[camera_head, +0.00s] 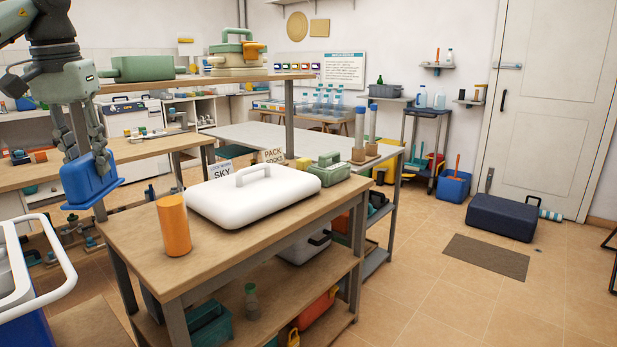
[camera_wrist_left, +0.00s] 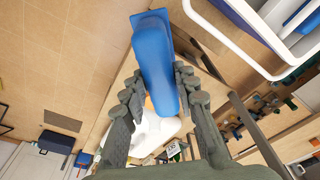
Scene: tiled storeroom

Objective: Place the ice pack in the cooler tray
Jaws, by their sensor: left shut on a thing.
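The ice pack (camera_head: 90,183) is a blue block with a flat, wider edge. My left gripper (camera_head: 88,155) is shut on it and holds it in the air, left of the near wooden table. In the left wrist view the blue ice pack (camera_wrist_left: 155,50) lies between the two fingers of the gripper (camera_wrist_left: 160,80). An open blue cooler (camera_head: 35,328) with a white rim and handle stands at the lower left, cut off by the picture edge. Its inside and any tray in it are mostly hidden. My right gripper is not in view.
The near table (camera_head: 230,250) bears a white lid with a handle (camera_head: 255,196), an orange cylinder (camera_head: 174,224), a green case (camera_head: 329,170) and small signs. A raised shelf (camera_head: 190,82) runs behind. Open floor (camera_head: 430,315) lies to the right.

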